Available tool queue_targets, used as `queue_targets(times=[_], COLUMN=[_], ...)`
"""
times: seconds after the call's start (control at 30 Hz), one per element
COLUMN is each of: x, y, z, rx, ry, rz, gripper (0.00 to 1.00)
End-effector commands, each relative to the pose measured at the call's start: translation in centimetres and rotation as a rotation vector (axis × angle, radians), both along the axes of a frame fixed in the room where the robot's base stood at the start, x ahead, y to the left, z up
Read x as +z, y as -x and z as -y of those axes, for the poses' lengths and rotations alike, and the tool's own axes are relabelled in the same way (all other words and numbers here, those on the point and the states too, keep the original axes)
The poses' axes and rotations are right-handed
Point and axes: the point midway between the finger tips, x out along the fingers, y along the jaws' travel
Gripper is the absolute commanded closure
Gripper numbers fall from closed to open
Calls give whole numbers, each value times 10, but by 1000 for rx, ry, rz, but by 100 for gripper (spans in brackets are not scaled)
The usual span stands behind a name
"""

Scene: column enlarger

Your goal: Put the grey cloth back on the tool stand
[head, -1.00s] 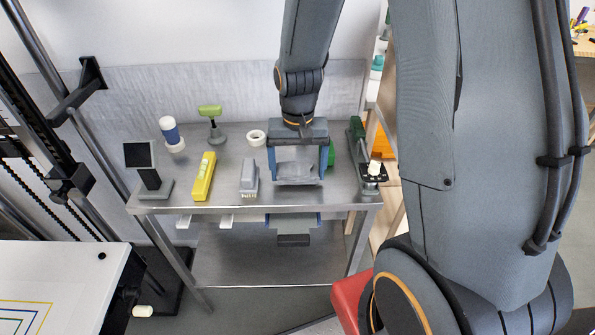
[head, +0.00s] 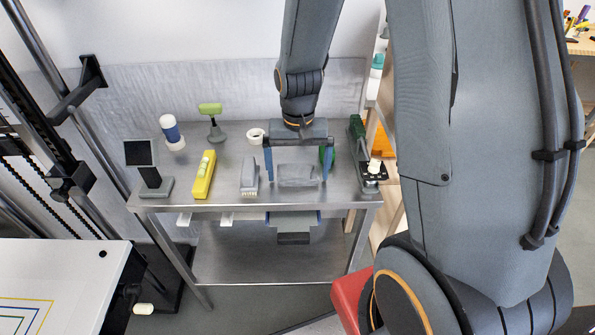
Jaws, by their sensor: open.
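The grey cloth (head: 297,175) looks like a small folded block and rests on the steel top of the tool stand (head: 225,199), near the front edge and right of its middle. My gripper (head: 298,177) is open above and around the cloth, with one blue finger on its left and one on its right. Gaps show between the fingers and the cloth's sides. The cloth's top and front are visible. I cannot tell how far the fingertips are above the stand top.
A grey brush (head: 249,176) and a yellow tool (head: 204,175) lie left of the cloth. A white tape roll (head: 257,136) is behind. A green item (head: 328,155) is close behind the right finger. A small dark screen (head: 140,153) stands at the left.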

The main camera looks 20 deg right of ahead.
Motion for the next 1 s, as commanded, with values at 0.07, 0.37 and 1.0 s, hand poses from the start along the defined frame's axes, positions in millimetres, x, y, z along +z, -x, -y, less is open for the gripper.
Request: queue_targets(times=[0.07,0.37,1.0], x=[9,60,86], y=[-1,-2,52], z=[0,0,0], rx=[0,0,171], ry=[0,0,4], rz=[4,6,49], gripper=[0,0,0])
